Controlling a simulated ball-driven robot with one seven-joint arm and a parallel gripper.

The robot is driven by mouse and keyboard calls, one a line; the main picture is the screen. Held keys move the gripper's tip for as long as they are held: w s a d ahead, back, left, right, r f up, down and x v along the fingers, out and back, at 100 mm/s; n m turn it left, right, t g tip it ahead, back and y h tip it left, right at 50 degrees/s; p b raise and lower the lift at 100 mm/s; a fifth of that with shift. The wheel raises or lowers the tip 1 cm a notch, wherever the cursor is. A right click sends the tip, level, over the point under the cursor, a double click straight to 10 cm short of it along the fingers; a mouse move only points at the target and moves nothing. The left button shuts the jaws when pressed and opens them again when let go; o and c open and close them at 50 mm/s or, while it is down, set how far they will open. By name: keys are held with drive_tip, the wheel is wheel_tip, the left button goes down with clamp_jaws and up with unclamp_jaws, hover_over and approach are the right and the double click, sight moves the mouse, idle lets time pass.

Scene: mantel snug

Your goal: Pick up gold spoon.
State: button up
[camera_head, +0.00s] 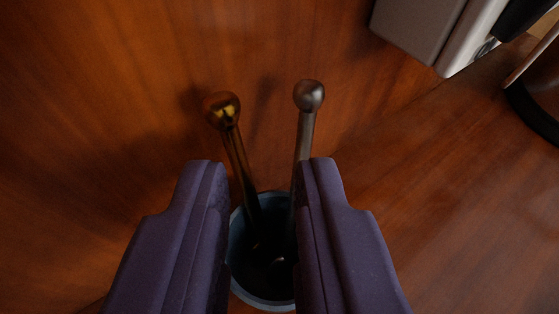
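The gold spoon (235,150) stands tilted in a blue-grey cup (243,284), its round ball end up and leaning to the left. A silver spoon (305,130) stands beside it in the same cup, leaning slightly to the right. The lower ends of both are in the dark inside of the cup. My gripper (263,175) is open, with its two purple fingers on either side of the cup. The gold spoon's shaft shows in the gap, nearer the left finger. The silver spoon's shaft runs close by the right finger; I cannot tell whether they touch.
A reddish wood surface (440,220) fills most of the view, with clear room at the right. A grey and white box-shaped object (425,28) is at the top right. A dark curved object (533,112) is at the right edge.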

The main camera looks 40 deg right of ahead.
drive_tip(key=x, duration=0.2)
drive_tip(key=shift+w+d+f+b, duration=0.15)
drive_tip(key=shift+w+b, duration=0.05)
drive_tip(key=shift+b, duration=0.1)
drive_tip(key=shift+w+d, duration=0.1)
drive_tip(key=shift+w, duration=0.05)
clamp_jaws()
drive_tip(key=shift+r, duration=0.25)
